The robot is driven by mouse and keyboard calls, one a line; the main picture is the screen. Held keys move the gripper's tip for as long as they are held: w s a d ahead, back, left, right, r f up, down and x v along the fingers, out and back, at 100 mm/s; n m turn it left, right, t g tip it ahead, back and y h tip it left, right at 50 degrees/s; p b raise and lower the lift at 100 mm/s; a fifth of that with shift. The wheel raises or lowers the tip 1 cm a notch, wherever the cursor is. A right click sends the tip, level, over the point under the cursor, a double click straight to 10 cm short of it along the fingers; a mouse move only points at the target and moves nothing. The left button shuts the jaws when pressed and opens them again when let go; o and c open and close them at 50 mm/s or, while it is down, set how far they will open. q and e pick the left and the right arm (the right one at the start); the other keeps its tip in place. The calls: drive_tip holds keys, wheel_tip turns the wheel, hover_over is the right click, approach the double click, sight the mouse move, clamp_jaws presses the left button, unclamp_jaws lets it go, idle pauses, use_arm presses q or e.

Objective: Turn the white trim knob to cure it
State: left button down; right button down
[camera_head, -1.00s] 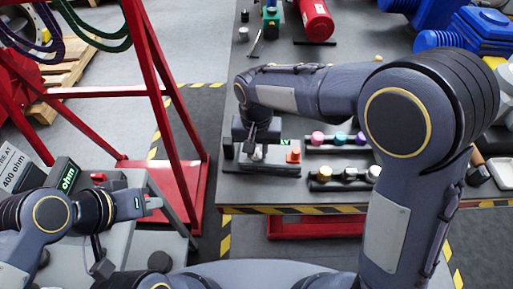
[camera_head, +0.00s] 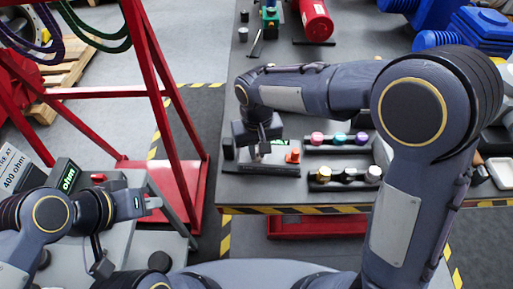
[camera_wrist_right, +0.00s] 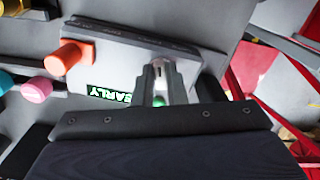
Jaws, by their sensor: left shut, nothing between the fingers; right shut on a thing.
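A grey panel (camera_head: 270,169) lies near the front edge of the dark table, with an orange knob (camera_head: 293,156) on its right side. Its small green-lit display (camera_wrist_right: 108,95) reads "EARLY" upside down in the right wrist view. My right gripper (camera_wrist_right: 163,88) is over the panel, pointing down, and shut on the white trim knob (camera_wrist_right: 157,64). The fingers hide much of the knob. My right gripper also shows in the head view (camera_head: 262,150). My left gripper (camera_head: 153,203) is shut and empty at the lower left, away from the panel.
Pink, teal and purple knobs (camera_head: 338,138) stand in a rack right of the panel. Another rack (camera_head: 345,175) sits nearer the front edge. A red frame (camera_head: 180,180) stands left of the table. A red cylinder (camera_head: 316,20) lies farther back.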

drive_tip(key=n, duration=0.4)
drive_tip(key=shift+d+n, duration=0.1)
drive_tip(key=shift+n, duration=0.6)
drive_tip(key=c, duration=1.5)
unclamp_jaws()
drive_tip(key=shift+o, duration=0.2)
wheel_tip(320, 180, up, 8)
drive_tip(key=shift+f, duration=0.1)
